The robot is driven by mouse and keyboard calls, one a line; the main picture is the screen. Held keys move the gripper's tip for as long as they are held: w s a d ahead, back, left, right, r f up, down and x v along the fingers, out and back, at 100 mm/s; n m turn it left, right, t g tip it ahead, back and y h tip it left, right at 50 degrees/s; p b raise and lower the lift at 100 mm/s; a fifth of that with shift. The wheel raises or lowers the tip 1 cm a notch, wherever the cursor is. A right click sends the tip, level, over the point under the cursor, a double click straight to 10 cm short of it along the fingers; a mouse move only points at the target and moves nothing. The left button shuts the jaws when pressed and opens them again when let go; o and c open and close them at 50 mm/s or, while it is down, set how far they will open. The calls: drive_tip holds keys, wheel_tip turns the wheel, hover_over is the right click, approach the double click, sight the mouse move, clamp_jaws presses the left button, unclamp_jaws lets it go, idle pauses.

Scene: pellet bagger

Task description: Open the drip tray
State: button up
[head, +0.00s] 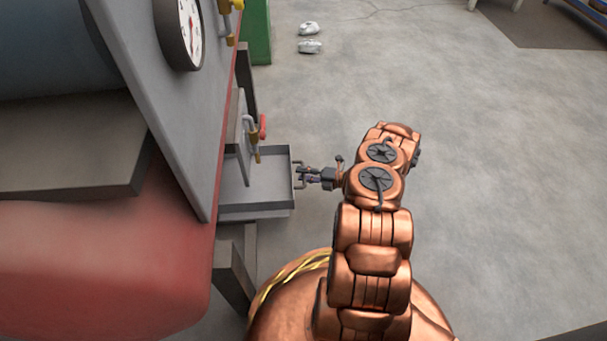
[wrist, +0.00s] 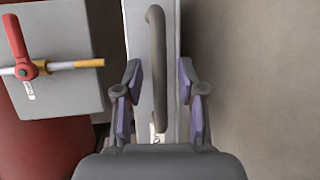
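The drip tray (head: 258,208) is a shallow grey box under the machine, at the centre left of the head view. It sticks out from the machine and its inside shows. Its dark bar handle (wrist: 156,50) stands out from the front panel (wrist: 137,70) in the wrist view. My gripper (head: 302,176) is at the tray's front, by the handle. In the wrist view my gripper (wrist: 160,85) is open, with one finger on each side of the handle and gaps between the fingers and the bar.
A grey box with a red-handled valve (wrist: 25,67) is left of the tray in the wrist view. The machine's grey panel with a gauge (head: 180,34) rises at the left. The concrete floor (head: 490,170) to the right is clear. Two pale objects (head: 310,46) lie far back.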

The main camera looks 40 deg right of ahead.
drive_tip(key=v, duration=1.1)
drive_tip(key=shift+s+d, duration=0.2)
drive_tip(key=shift+d, duration=0.05)
drive_tip(key=shift+s+r, duration=0.1)
